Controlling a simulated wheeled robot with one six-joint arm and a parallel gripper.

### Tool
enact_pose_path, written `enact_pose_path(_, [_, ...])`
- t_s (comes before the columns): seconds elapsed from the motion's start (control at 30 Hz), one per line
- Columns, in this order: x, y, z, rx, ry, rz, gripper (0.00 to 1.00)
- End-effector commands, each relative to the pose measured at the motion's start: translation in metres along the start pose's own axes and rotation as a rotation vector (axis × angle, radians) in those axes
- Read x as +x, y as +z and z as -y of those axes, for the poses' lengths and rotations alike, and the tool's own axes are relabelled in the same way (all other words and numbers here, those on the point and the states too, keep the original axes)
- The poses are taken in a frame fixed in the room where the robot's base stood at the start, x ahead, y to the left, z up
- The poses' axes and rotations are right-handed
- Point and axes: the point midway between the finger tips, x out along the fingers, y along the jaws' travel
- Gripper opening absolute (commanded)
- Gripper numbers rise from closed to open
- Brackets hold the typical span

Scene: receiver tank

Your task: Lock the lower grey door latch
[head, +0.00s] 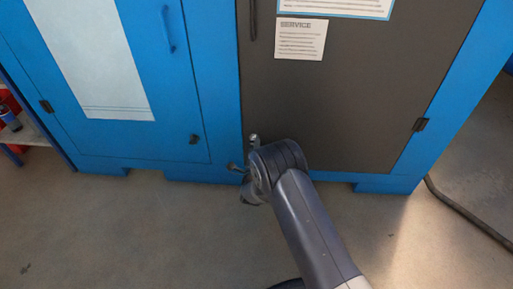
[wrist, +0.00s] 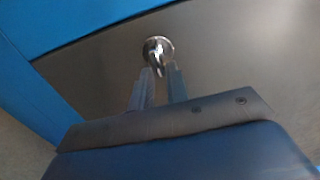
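The lower grey door latch (wrist: 157,50) is a small shiny metal fitting with a round base and a short lever, set on the grey door near the blue frame. In the wrist view my gripper (wrist: 160,74) has its two fingers a little apart, with the lever's end between or just in front of their tips. I cannot tell whether they touch it. In the head view the grey door (head: 340,90) is closed, and my wrist covers its lower left corner, hiding most of the latch area and the fingers.
A dark hose (head: 465,212) lies on the floor at right. The floor in front is clear.

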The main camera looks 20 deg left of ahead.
Motion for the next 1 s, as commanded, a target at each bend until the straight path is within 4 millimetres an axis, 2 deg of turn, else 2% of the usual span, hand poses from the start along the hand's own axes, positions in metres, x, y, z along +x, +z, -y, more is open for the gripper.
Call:
enact_pose_path(0.03, [0.000, 0.000, 0.000, -0.001, 0.000, 0.000, 0.20])
enact_pose_path(0.17, [0.000, 0.000, 0.000, -0.001, 0.000, 0.001, 0.30])
enact_pose_path(0.47, [-0.004, 0.001, 0.001, -0.002, 0.000, 0.002, 0.30])
enact_pose_path(0.57, [-0.015, 0.002, 0.002, -0.002, 0.002, 0.003, 0.30])
enact_pose_path(0.8, [-0.063, 0.001, 0.003, -0.004, 0.004, 0.004, 0.30])
enact_pose_path(1.0, [-0.095, 0.001, 0.001, -0.003, 0.002, 0.003, 0.30])
